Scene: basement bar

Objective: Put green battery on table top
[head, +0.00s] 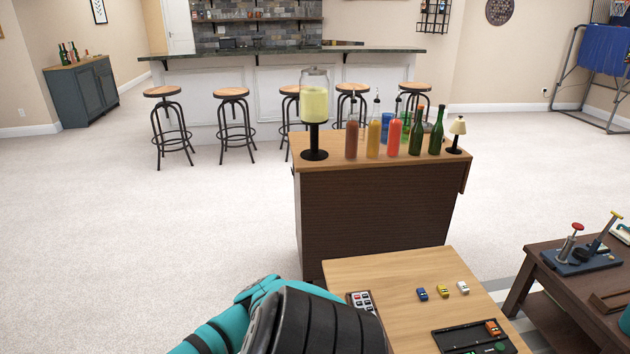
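A light wood table top (395,272) lies low in front of me, at the bottom centre. I cannot make out a green battery for certain. A small green piece (500,347) shows in a black tray (451,338) at the table's near right, too small to identify. My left arm, teal and black, comes in at the bottom and covers the table's near left part. The fingers of my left gripper do not show.
On the table are a blue car (422,294), a yellow car (443,291), a white car (463,287) and a boxed set (361,301). Behind stands a brown cabinet (375,207) with bottles and a dispenser. A dark table (548,275) stands right. Carpet is clear at left.

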